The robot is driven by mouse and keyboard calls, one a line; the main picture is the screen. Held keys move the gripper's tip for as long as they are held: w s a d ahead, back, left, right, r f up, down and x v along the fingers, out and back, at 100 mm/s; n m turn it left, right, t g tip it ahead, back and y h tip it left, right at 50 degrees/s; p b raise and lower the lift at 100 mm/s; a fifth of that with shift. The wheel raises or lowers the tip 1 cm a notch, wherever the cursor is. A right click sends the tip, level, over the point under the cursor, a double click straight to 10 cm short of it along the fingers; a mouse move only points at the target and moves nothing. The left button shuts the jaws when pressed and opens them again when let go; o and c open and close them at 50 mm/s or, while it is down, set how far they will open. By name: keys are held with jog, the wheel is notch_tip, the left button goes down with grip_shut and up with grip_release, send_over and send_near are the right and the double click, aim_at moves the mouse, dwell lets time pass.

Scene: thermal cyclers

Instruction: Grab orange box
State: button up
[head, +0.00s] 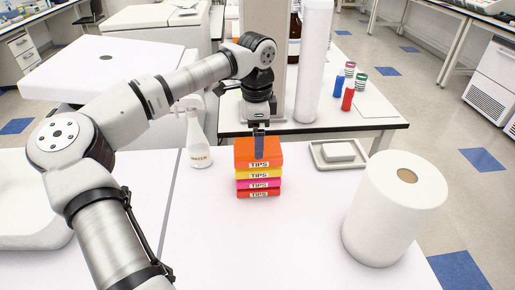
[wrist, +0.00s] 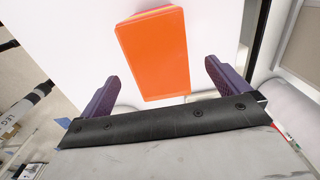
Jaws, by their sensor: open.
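An orange box (head: 250,151) labelled TIPS is the top one of a stack on the white table in the head view. My gripper (head: 259,140) hangs over the back part of the stack. In the wrist view the orange box (wrist: 155,55) lies ahead of my gripper (wrist: 158,80), between the lines of its two spread purple fingers. The fingers are open and empty. Whether a finger touches the box cannot be told.
A spray bottle labelled WATER (head: 197,140) stands left of the stack. A tray (head: 318,160) with a white block (head: 338,151) is to the right. A large paper roll (head: 390,215) stands at front right. The table in front of the stack is clear.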

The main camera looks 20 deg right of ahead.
jog(key=shift+s+f+p, duration=0.1)
jog(key=shift+f+p, duration=0.65)
jog(key=shift+f, duration=1.4)
jog(key=shift+c, duration=0.4)
jog(key=c, duration=1)
